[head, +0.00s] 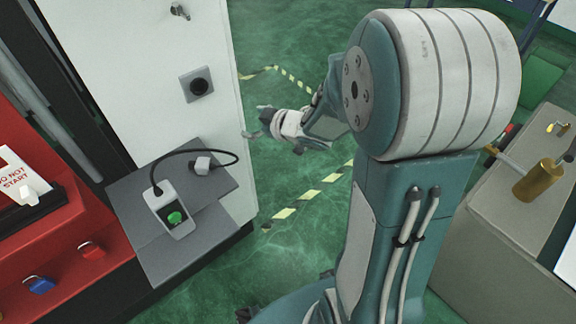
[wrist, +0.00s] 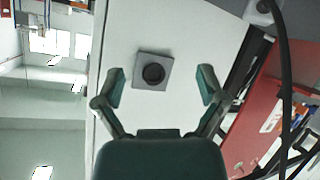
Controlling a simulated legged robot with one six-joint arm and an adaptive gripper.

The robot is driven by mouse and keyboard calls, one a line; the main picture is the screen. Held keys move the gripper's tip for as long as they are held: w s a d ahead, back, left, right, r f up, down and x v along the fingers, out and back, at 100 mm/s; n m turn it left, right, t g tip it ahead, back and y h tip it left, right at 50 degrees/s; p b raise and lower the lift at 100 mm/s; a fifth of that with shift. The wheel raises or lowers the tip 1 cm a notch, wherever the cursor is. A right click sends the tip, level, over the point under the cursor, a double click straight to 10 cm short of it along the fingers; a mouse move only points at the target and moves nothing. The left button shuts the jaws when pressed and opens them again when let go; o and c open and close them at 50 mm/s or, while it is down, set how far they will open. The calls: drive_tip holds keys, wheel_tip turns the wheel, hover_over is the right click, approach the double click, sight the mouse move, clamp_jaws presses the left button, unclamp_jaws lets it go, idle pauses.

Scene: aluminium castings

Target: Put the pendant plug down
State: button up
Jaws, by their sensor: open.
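The pendant plug (head: 201,164) is a small whitish block with a dark end. It lies on the grey shelf (head: 160,255), at the end of a black cable. The cable loops to the pendant (head: 170,213), a pale box with a green button on the same shelf. My gripper (head: 252,130) is right of the white panel and apart from the plug. In the wrist view my gripper (wrist: 161,84) is open with nothing between its fingers, facing the panel's dark round socket (wrist: 153,73). The plug cannot be made out in the wrist view.
The white panel (head: 228,150) carries the socket (head: 198,86) and a small switch (head: 179,11). A red cabinet (head: 65,240) with a red and a blue padlock stands at left. A bench (head: 510,250) with a brass cylinder (head: 538,179) is at right. Green floor lies between.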

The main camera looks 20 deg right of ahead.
drive_tip(key=s+d+r+m+h, duration=0.6)
drive_tip(key=s+r+h, duration=0.2)
drive_tip(key=r, duration=0.1)
drive_tip(key=s+a+m+g, duration=0.1)
drive_tip(key=s+a+g, duration=0.2)
drive_tip(key=s, duration=0.5)
drive_tip(key=s+a+r+m+g+y, duration=0.1)
drive_tip(key=s+a+m+g, duration=0.1)
drive_tip(key=s, duration=0.6)
drive_tip(key=shift+s+a+r+m+g+y, duration=0.15)
drive_tip(key=shift+s+a+m+g+y, duration=0.2)
drive_tip(key=shift+a, duration=0.3)
